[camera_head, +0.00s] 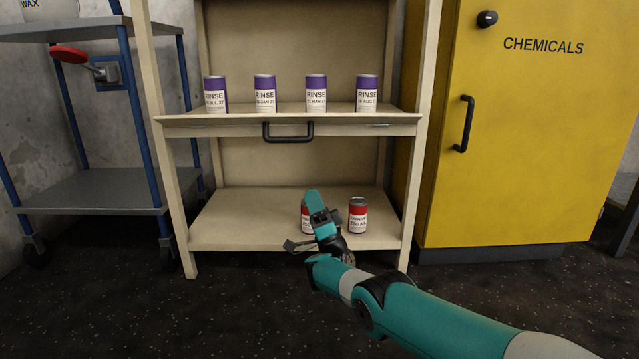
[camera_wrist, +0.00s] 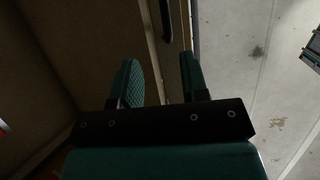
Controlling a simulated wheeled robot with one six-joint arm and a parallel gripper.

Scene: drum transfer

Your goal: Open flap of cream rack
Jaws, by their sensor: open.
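The cream rack (camera_head: 178,180) stands upright in the middle of the camera_head view. Its flap (camera_head: 220,130) shows as a narrow cream front panel under the upper shelf, apparently flush with the frame. A black bar handle (camera_head: 288,138) sits at the flap's middle. My gripper (camera_head: 315,198) is open and empty, below the handle and in front of the lower shelf. In the camera_wrist view both teal fingers of my gripper (camera_wrist: 163,78) are apart. A dark bar, likely the handle (camera_wrist: 166,20), lies ahead of the gap, not between the fingers.
Several purple RINSE cans (camera_head: 316,94) stand on the upper shelf. Two red-and-white cans (camera_head: 358,216) stand on the lower shelf, one partly hidden by my gripper. A yellow CHEMICALS cabinet (camera_head: 530,150) is close on the right; a blue-post cart (camera_head: 90,190) is left.

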